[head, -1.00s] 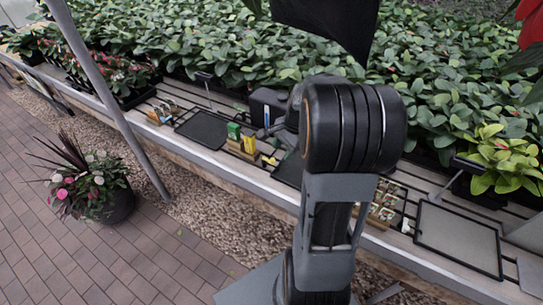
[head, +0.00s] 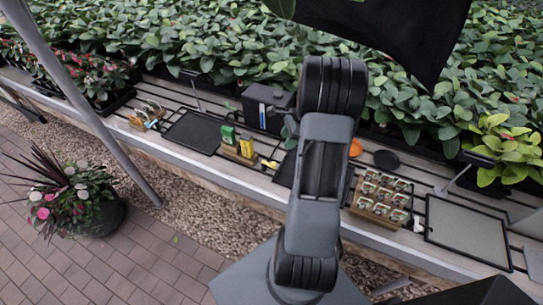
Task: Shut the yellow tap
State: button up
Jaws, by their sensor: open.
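A small yellow piece (head: 270,164) lies low on the bench, just right of a green packet (head: 228,134) and a yellow packet (head: 247,147). It may be the yellow tap, but it is too small to make out its handle or whether it is open or shut. My arm stands in front of the bench, just right of this piece. My gripper cannot be made out; the arm's own links cover the area behind them.
A black box (head: 265,106) with a blue stripe stands behind the packets. A dark tray (head: 192,132) lies left. Right of my arm are a wooden rack (head: 379,198) of small packets, a black disc (head: 387,160) and a grey tray (head: 466,232). A slanted pole (head: 92,112) stands left.

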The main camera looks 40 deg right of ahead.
aim_at(274, 163)
jog(key=p+x, duration=0.1)
jog(key=x, duration=1.2)
jog(key=shift+s+d+f, duration=0.1)
grip_shut()
